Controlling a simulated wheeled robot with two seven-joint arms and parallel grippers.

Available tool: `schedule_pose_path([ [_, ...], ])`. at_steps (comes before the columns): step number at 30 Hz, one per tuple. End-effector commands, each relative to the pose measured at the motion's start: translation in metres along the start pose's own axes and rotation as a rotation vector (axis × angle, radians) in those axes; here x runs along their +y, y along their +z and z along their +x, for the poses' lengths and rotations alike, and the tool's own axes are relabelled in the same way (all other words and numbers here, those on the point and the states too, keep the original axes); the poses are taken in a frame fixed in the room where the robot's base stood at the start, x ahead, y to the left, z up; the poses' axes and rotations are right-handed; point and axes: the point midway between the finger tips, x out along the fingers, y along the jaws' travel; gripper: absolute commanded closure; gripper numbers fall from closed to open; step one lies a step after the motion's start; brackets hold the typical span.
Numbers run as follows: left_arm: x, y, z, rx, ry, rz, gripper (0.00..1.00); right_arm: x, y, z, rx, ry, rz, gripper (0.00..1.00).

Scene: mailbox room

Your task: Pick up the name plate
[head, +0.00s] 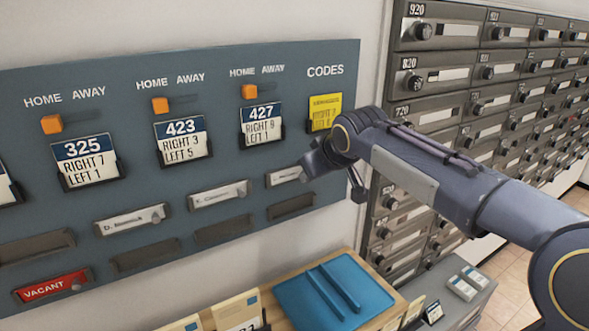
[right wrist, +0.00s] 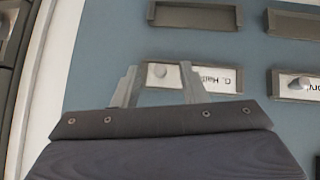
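A white name plate with a round knob sits in a holder on the blue-grey board, and its right end is hidden by my gripper in the head view (head: 284,177). In the right wrist view the name plate (right wrist: 228,79) appears upside down. My right gripper (head: 310,167) is at that plate. In the right wrist view its two fingers (right wrist: 157,82) are apart, one on each side of the knob (right wrist: 157,70). I cannot tell whether they touch it. My left gripper is not in view.
Other name plates (head: 218,194) (head: 132,221), empty holders (head: 223,230) and a red VACANT plate (head: 52,287) are on the board. Number cards (head: 182,137) hang above. A blue tray (head: 290,300) lies on the wooden surface below. Metal mailboxes (head: 440,75) stand at right.

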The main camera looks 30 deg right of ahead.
Motion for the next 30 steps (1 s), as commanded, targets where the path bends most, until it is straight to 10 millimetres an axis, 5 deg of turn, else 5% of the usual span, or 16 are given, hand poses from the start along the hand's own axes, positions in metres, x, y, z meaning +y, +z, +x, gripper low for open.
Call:
schedule_pose_path([
  [8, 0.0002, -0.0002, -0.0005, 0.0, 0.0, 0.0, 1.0, 0.0002, 0.0004, 0.0054, 0.001, 0.001, 0.001, 0.61],
  [18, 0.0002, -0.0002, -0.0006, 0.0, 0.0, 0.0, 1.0, 0.0001, 0.0004, 0.0051, 0.001, 0.0, 0.001, 1.0],
  [30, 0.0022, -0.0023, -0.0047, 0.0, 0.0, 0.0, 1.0, 0.0009, -0.004, 0.0008, 0.002, 0.0, 0.0, 1.0],
])
